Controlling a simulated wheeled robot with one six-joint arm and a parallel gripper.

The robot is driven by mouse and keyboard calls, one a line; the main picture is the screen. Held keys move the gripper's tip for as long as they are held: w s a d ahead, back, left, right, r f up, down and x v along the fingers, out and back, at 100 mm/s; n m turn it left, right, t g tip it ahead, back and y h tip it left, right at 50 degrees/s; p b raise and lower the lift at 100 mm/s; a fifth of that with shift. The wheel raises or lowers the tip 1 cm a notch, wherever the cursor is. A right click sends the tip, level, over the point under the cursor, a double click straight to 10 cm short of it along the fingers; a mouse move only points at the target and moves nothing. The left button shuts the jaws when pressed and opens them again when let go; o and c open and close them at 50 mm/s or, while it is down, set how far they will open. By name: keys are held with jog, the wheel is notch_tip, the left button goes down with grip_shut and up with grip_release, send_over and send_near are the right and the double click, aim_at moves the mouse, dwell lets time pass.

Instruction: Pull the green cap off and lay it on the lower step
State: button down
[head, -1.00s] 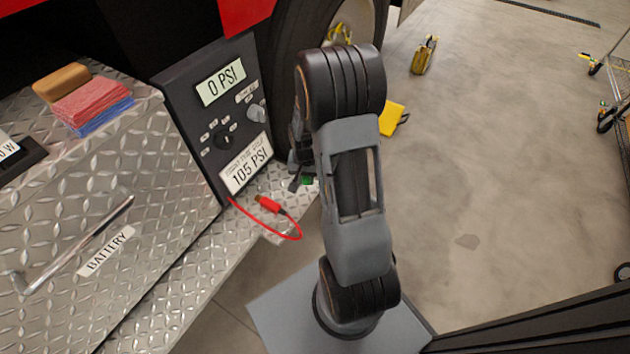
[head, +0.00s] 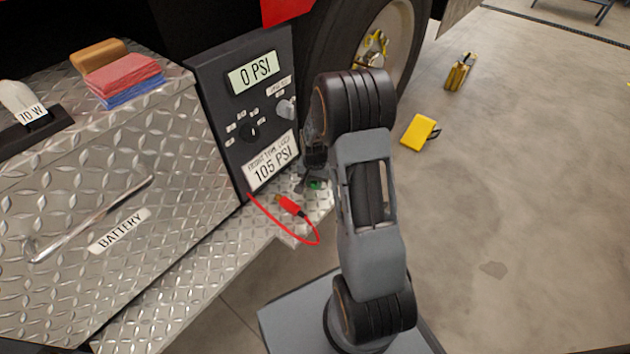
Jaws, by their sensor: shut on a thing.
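The green cap (head: 314,184) shows as a small green patch at my gripper (head: 311,181), just right of the gauge panel. My gripper is small and dark in the head view, partly hidden by my arm, and shut on the cap. It is over or at the diamond-plate lower step (head: 207,287). I cannot tell whether the cap touches the step. What the cap was fitted on is not visible.
A red connector (head: 290,205) with a looped red cable lies on the step, close to my gripper. The black panel (head: 225,115) reads 0 PSI and 105 PSI. A wheel (head: 385,50) stands behind my arm. A yellow block (head: 418,132) lies on open floor.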

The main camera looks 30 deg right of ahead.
jog(key=shift+f, duration=0.1)
jog(key=c, duration=0.9)
grip_release()
jog(key=shift+o, duration=0.2)
jog(key=s+a+r+n+t+p, duration=0.1)
jog(key=s+a+r+p, duration=0.1)
jog(key=r+p, duration=0.75)
jog(key=s+a+r+n+p, duration=0.15)
jog(key=r+p, duration=0.25)
jog(key=r, duration=1.1)
jog(key=s+a+r+n+t+p, duration=0.1)
jog(key=s+a+r+p, duration=0.1)
jog(key=r+p, duration=0.8)
jog(key=s+a+r+n+p, duration=0.1)
jog(key=s+r+p, duration=0.2)
jog(key=r, duration=0.4)
jog(key=s+a+r+n+t+p, duration=0.1)
jog(key=s+r+p, duration=0.3)
jog(key=r, duration=0.4)
jog(key=s+a+r+n+p, duration=0.2)
jog(key=s+r+n+p, duration=0.1)
jog(key=r, duration=0.4)
jog(key=shift+s+r+t+p, duration=0.15)
jog(key=shift+s+t+p, duration=0.2)
jog(key=shift+p, duration=0.25)
